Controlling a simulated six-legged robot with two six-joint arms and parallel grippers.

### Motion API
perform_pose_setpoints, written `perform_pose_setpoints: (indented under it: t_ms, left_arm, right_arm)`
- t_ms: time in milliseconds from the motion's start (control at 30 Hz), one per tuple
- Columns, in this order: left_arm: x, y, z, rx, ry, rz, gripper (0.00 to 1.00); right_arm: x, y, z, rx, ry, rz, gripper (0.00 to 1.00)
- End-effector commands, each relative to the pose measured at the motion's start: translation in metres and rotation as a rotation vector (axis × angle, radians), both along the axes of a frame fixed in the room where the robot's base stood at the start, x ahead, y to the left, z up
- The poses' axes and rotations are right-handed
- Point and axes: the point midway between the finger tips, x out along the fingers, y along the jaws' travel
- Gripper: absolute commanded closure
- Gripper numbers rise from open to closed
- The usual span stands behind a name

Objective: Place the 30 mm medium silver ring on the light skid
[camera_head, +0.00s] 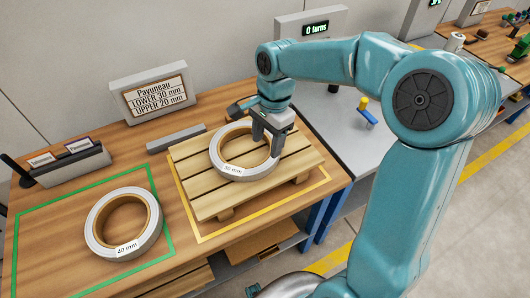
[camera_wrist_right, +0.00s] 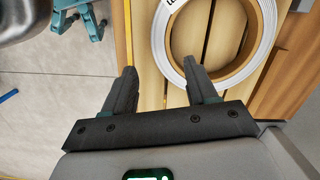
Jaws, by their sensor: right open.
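The silver ring marked 30 mm (camera_head: 233,170), with a tan inner wall, lies flat on the light wooden skid (camera_head: 205,204), near its middle. The ring (camera_wrist_right: 160,35) and the skid's slats (camera_wrist_right: 150,85) also show in the wrist view. My right gripper (camera_head: 268,143) is open at the ring's right side. Whether the fingers touch the ring I cannot tell. My left gripper is not in view.
A second silver ring marked 40 mm (camera_head: 123,243) lies inside a green outline at left. A yellow outline surrounds the skid. A sign (camera_head: 153,97) reads Pavuneau, lower 30 mm, upper 20 mm. A grey bar (camera_head: 176,138) lies behind the skid. A grey table (camera_head: 345,143) adjoins at right.

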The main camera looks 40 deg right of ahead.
Motion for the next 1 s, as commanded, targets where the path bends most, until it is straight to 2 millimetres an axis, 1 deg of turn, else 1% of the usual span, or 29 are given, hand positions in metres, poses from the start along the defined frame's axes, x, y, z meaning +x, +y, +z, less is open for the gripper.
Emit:
perform_pose_setpoints:
  t_ms: [33, 100, 233, 1000]
  left_arm:
    - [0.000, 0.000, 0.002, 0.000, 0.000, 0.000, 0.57]
    - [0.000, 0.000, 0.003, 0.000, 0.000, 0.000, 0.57]
    - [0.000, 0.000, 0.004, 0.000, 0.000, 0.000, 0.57]
    - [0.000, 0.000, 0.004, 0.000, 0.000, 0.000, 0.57]
  right_arm:
    - [0.001, -0.001, 0.011, 0.000, -0.004, 0.000, 0.43]
    - [0.000, -0.002, 0.020, 0.000, -0.002, 0.000, 0.43]
    - [0.000, -0.004, 0.030, 0.000, 0.000, 0.000, 0.43]
    - [-0.001, -0.004, 0.031, 0.000, 0.001, 0.000, 0.43]
